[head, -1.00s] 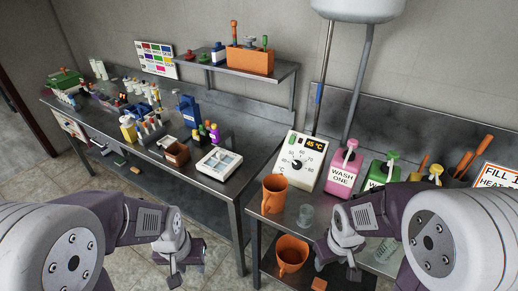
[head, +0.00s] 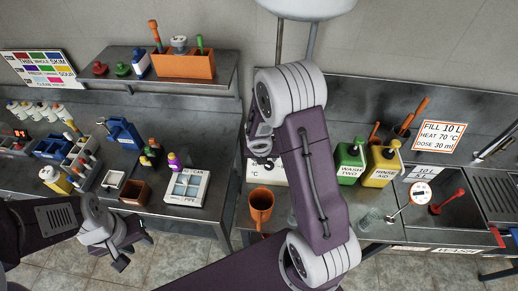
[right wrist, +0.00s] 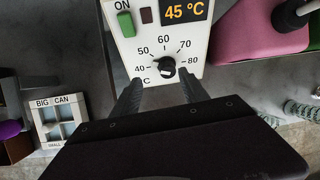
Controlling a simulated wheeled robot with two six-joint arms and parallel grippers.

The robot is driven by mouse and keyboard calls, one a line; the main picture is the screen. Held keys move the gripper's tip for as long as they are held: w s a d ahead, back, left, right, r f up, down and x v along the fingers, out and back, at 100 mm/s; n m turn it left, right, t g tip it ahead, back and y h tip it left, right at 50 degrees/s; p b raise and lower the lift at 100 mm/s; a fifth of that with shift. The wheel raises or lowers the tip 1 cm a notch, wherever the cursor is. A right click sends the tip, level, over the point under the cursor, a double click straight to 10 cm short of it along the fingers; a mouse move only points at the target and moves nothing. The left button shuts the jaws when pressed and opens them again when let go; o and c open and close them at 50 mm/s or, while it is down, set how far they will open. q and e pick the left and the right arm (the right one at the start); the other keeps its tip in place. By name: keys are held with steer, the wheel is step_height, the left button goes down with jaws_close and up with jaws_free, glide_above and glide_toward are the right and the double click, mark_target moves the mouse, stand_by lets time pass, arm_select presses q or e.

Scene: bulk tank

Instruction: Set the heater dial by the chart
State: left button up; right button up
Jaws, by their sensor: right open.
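The heater box (right wrist: 190,45) is white, with a lit 45 °C display (right wrist: 186,11) and a green ON switch (right wrist: 126,23). Its black dial (right wrist: 165,67) has a scale marked 40 to 80; I cannot tell its exact setting. My right gripper (right wrist: 165,88) is open, its fingers below and to either side of the dial, with no clear contact. In the head view my right arm hides most of the heater. The chart (head: 440,136) reads FILL 10 L, HEAT 70 °C, DOSE 30 ml. My left gripper (head: 130,250) is open and empty, low at left.
An orange jug (head: 261,205) stands in front of the heater. A pink jug (right wrist: 258,30) is close right of the heater.

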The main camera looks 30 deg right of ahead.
mark_target(269, 167)
steer(key=f+b, duration=0.1)
steer(key=s+d+f+b, duration=0.1)
steer(key=s+f+b, duration=0.1)
steer(key=f, duration=0.1)
steer(key=shift+d+f, duration=0.1)
steer(key=shift+d, duration=0.15)
steer(key=w+f, duration=0.1)
steer(key=f, duration=0.1)
steer(key=w+f+b, duration=0.1)
steer(key=w, duration=0.1)
steer(key=shift+d+f, duration=0.35)
steer(key=shift+d, duration=0.05)
steer(key=shift+s+r, duration=0.25)
steer(key=shift+s, duration=0.25)
arm_select(q)
steer(key=f, duration=0.1)
steer(key=s+f, duration=0.2)
steer(key=shift+s+f, duration=0.25)
steer(key=shift+f, duration=0.1)
arm_select(e)
steer(key=shift+w+f, duration=0.1)
steer(key=shift+w, duration=0.05)
jaws_close()
